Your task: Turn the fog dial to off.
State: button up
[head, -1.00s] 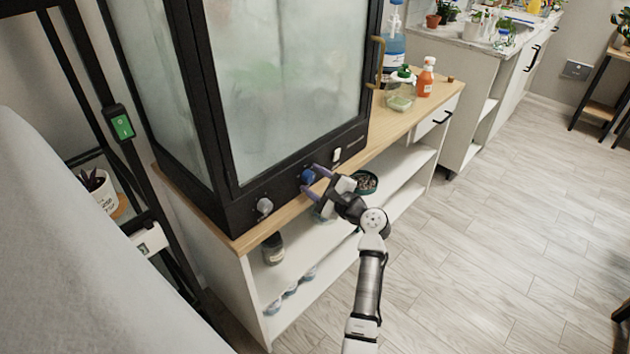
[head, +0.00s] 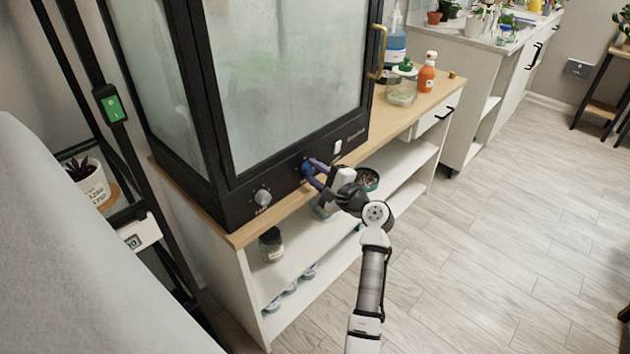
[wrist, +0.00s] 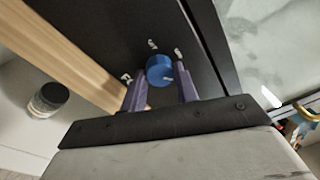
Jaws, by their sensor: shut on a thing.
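A blue dial (head: 307,168) sits on the black front panel below the cabinet's frosted glass door. It also shows in the wrist view (wrist: 160,70), with small white marks around it that I cannot read. My gripper (head: 314,173) is shut on the blue dial, one purple finger on each side in the wrist view. The fingers partly hide the dial in the head view. A grey dial (head: 262,197) is further left on the same panel, clear of the gripper. The blue dial's exact setting is too small to tell.
A white switch (head: 337,147) is on the panel just right of the blue dial. The wooden top (head: 410,118) holds an orange bottle (head: 426,74) and a glass jar (head: 402,92) further right. A bowl (head: 367,179) and a dark-lidded jar (head: 271,244) are on the shelves below.

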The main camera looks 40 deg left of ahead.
jog(key=n+b, duration=0.4)
jog(key=b, duration=0.1)
jog(key=n+b, duration=0.2)
jog(key=b, duration=0.1)
jog(key=shift+f+n, duration=0.3)
jog(key=shift+n, duration=0.1)
jog(key=n+g+b, duration=0.1)
jog(key=n+b, duration=0.5)
jog(key=b, duration=0.2)
jog(key=shift+n+y, duration=0.3)
jog(key=shift+y, duration=0.1)
jog(key=n+b, duration=0.6)
jog(key=n, duration=0.1)
jog(key=shift+r+g+b, duration=0.2)
jog(key=shift+g+b, duration=0.1)
jog(key=n+b, duration=0.1)
jog(key=n, duration=0.1)
jog(key=n+b, duration=0.2)
jog(key=n, duration=0.1)
jog(key=shift+r+n+g+b, duration=0.25)
jog(key=shift+n+g+b, duration=0.05)
jog(key=shift+b, duration=0.1)
jog(key=o, duration=1)
jog(key=d, duration=0.9)
jog(key=d+p, duration=0.1)
jog(key=d, duration=0.3)
jog(key=shift+s+d+f, duration=0.2)
jog(key=shift+d+f, duration=0.1)
jog(key=shift+d, duration=0.1)
